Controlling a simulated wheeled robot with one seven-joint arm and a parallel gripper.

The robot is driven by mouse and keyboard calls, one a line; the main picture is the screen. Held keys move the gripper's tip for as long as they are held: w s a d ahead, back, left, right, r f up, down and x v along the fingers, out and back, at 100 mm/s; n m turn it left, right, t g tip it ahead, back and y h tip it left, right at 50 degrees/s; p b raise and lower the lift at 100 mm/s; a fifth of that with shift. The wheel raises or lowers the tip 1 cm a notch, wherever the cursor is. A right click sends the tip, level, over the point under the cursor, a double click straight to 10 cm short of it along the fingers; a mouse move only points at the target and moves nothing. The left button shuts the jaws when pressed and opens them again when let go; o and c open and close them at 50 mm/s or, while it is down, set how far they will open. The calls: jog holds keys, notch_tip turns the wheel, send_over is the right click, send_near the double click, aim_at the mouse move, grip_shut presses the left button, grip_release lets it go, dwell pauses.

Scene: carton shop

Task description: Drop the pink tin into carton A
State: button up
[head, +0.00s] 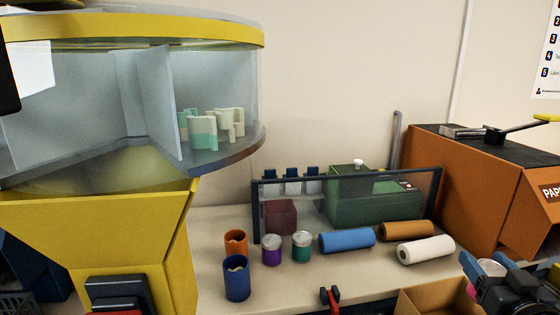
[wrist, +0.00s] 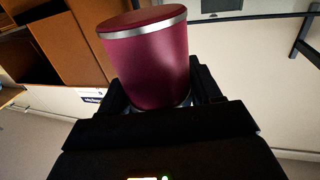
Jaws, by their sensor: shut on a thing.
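The pink tin (wrist: 148,62), deep pink with a silver rim, fills the middle of the wrist view. My gripper (wrist: 152,92) is shut on it, one black finger on each side. In the head view my gripper (head: 484,276) is at the lower right, and only a sliver of pink (head: 471,289) shows there. An open brown carton (head: 428,301) is at the bottom edge, just left of my gripper. Most of it is cut off, and no letter on it is visible, so I cannot tell whether it is carton A.
On the bench (head: 212,215) stand an orange cup (head: 236,243), a blue cup (head: 237,282) and two lidded jars (head: 271,250). Blue (head: 346,240), brown (head: 408,231) and white (head: 426,250) rolls lie to their right. An orange machine (head: 463,190) stands at right, a yellow-rimmed carousel (head: 130,100) at left.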

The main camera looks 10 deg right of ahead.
jog(key=o, duration=1.2)
jog(key=b+v, duration=0.1)
jog(key=v, duration=0.6)
jog(key=shift+s, duration=0.4)
jog(key=shift+a, duration=0.1)
jog(key=s+a+f+n+g+y, duration=0.1)
jog(key=s+a+f, duration=0.3)
jog(key=s+a, duration=0.3)
jog(key=s+a+f+n+g+y, duration=0.1)
jog(key=s+a+f, duration=0.3)
jog(key=s, duration=0.5)
jog(key=s+a+r+y, duration=0.2)
jog(key=s+a, duration=0.8)
jog(key=s, duration=0.5)
jog(key=shift+s+a+r+n+g, duration=0.2)
jog(key=shift+r+n+g, duration=0.1)
jog(key=shift+r+n, duration=0.15)
